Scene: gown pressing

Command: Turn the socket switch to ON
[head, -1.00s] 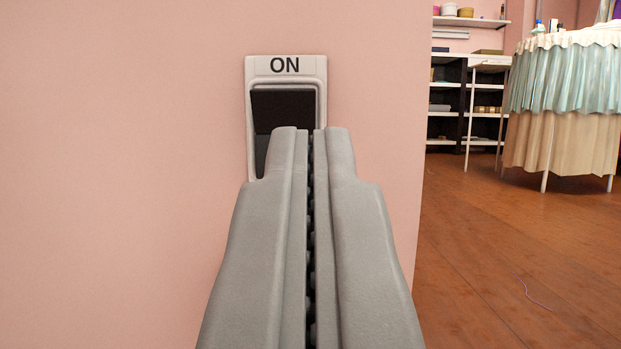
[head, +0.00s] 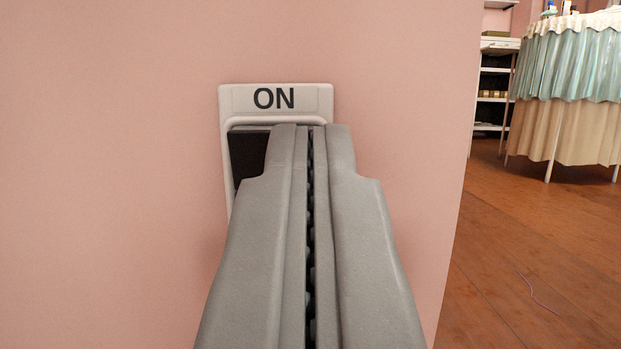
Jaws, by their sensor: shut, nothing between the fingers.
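The socket switch (head: 247,158) is a white plate with a dark rocker, fixed to the pink wall. The word ON stands on the top of its plate. My gripper (head: 311,128) is shut and empty, with its tips in front of the upper part of the dark rocker, just below the ON label. The fingers hide the right and lower parts of the rocker and plate. I cannot tell whether the tips touch the rocker.
The pink wall (head: 120,180) fills the left and middle and ends at a right edge. Beyond it are open wooden floor (head: 540,240), a table with a pleated teal and beige skirt (head: 565,90), and white shelves (head: 494,75).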

